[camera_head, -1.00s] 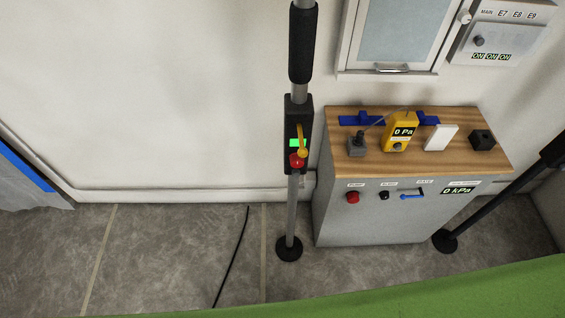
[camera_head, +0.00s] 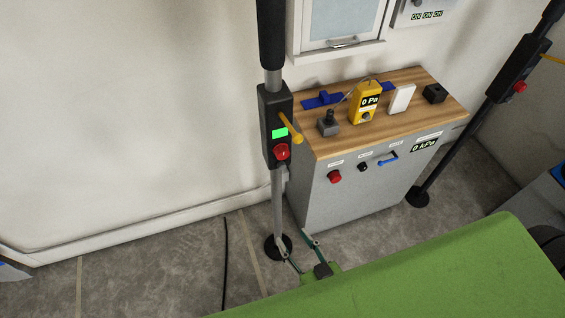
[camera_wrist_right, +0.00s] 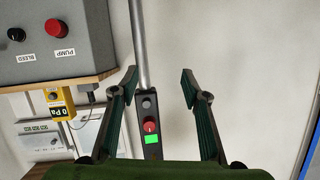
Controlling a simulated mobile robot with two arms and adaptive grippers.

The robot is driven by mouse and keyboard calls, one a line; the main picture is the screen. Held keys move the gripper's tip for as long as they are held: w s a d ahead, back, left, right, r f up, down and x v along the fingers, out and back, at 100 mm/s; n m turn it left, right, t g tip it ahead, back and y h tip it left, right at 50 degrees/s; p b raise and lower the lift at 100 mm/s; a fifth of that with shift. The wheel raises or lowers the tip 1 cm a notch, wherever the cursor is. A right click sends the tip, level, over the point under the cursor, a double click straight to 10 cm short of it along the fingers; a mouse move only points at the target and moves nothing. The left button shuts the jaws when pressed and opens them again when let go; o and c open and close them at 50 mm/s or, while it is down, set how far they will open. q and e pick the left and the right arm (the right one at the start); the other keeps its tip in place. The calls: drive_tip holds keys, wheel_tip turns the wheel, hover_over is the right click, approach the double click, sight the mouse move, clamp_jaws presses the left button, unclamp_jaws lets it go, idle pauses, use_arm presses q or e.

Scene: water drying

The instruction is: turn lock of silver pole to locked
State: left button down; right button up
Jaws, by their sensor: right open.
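The silver pole (camera_head: 277,205) stands upright left of the grey cabinet, with a black grip at its top and a round black foot on the floor. Its black lock box (camera_head: 268,104) has a lit green screen, a red knob (camera_head: 282,152) and a yellow lever (camera_head: 291,134) slanting down to the right. In the right wrist view the lock box (camera_wrist_right: 144,106) and pole (camera_wrist_right: 139,45) show beyond the fingers; the lever is not clear there. My right gripper (camera_head: 294,242) is open and empty, low near the pole's foot in the picture. My left gripper is out of view.
The grey cabinet (camera_head: 350,195) with a wooden top (camera_head: 385,118) stands close right of the pole, carrying a yellow gauge (camera_head: 364,103) and small devices. A darker pole (camera_head: 465,130) with its own box stands further right. A black cable (camera_head: 225,262) lies on the floor.

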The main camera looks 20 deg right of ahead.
sight(284, 155)
wheel_tip(284, 155, up, 16)
drive_tip(key=w+d+m+t+h, duration=0.2)
drive_tip(key=d+m+t, duration=0.1)
drive_tip(key=t, duration=0.1)
drive_tip(key=w, duration=0.4)
drive_tip(key=w+p, duration=0.1)
drive_tip(key=w, duration=0.8)
drive_tip(key=shift+w+a+p, duration=0.3)
drive_tip(key=shift+a+p, duration=0.1)
drive_tip(key=shift+c, duration=0.2)
drive_tip(key=c, duration=1)
